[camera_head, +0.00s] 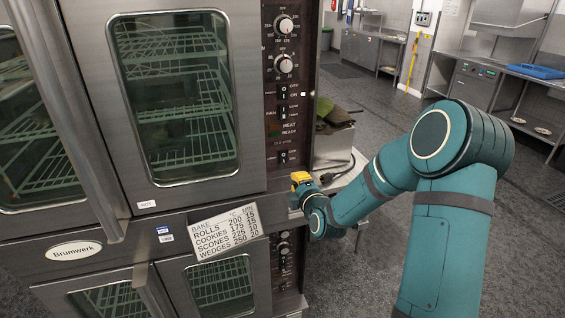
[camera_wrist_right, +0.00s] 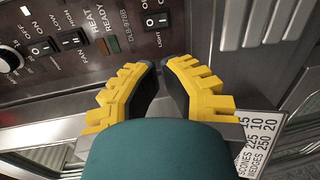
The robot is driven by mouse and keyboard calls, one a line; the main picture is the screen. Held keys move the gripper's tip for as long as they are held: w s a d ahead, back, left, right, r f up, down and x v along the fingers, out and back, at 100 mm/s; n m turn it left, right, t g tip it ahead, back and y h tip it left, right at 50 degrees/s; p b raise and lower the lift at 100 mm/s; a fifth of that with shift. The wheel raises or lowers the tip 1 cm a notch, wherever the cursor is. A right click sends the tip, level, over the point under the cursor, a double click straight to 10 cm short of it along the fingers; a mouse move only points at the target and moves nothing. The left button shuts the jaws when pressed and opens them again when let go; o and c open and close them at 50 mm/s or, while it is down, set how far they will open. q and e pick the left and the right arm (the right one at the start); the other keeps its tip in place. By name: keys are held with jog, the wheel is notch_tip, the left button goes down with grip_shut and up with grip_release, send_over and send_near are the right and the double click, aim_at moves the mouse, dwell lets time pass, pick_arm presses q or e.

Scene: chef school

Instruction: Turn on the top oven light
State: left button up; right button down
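The top oven (camera_head: 185,195) stands at the left with its glass door closed. Its dark control panel (camera_head: 271,75) has two dials and several black rocker switches. The lowest rocker switch (camera_head: 284,156) sits apart from the others; in the wrist view it (camera_wrist_right: 157,20) lies just beyond my fingertips. Two other rocker switches show there, the left one (camera_wrist_right: 40,47) and the one by the HIGH and FAN labels (camera_wrist_right: 70,40). My right gripper (camera_head: 299,179), with yellow fingers (camera_wrist_right: 160,66), has its tips nearly together with nothing between them, just below the panel. My left gripper is not in view.
A lower oven (camera_head: 219,282) has its own panel beneath. A bake-time card (camera_head: 229,234) is on the front between the ovens. Open floor (camera_head: 355,100) lies to the right, with steel counters (camera_head: 472,85) beyond.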

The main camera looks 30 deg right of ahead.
aim_at(281, 160)
jog(key=p+x, duration=0.2)
jog(key=x, duration=1.2)
